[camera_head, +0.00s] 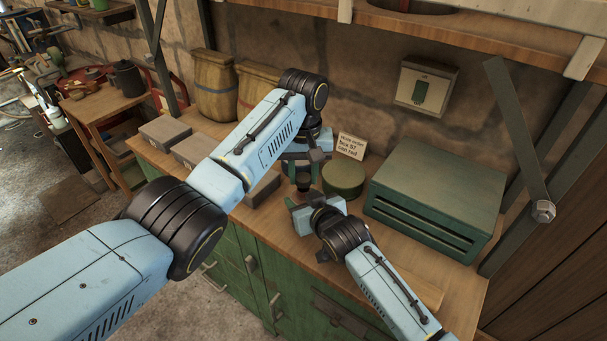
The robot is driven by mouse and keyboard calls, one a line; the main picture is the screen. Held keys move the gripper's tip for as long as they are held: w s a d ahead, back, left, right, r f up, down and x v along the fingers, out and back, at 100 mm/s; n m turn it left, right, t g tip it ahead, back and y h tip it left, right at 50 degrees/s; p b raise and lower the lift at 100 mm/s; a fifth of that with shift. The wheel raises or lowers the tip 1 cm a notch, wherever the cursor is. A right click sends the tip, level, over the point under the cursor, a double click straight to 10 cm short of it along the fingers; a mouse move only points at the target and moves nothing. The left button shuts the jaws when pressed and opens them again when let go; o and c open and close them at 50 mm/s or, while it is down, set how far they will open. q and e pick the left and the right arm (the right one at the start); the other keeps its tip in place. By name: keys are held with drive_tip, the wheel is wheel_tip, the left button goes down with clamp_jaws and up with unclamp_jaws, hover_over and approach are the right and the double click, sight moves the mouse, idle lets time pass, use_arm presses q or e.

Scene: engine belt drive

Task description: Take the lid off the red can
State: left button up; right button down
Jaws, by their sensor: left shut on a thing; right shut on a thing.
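My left gripper (304,178) reaches down from above and is shut on the top of a small dark object, which I take for the lid (303,181) of the can. My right gripper (303,203) comes from the front right, low over the bench, and is shut on the part below, which I take for the red can. The grippers hide most of the can and lid. Its red colour does not show clearly, and I cannot tell whether lid and can are touching or apart.
A round green tin (343,179) stands close right of the grippers on the wooden bench (405,243). A green slotted box (437,203) stands farther right. A card (351,146) reads "can red". Grey boxes (165,132) stand left; sacks (214,85) stand behind.

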sight(303, 177)
use_arm(q)
wheel_tip(303, 177, up, 3)
drive_tip(key=shift+r, duration=0.2)
use_arm(e)
drive_tip(key=c, duration=0.5)
unclamp_jaws()
drive_tip(key=shift+s, duration=0.1)
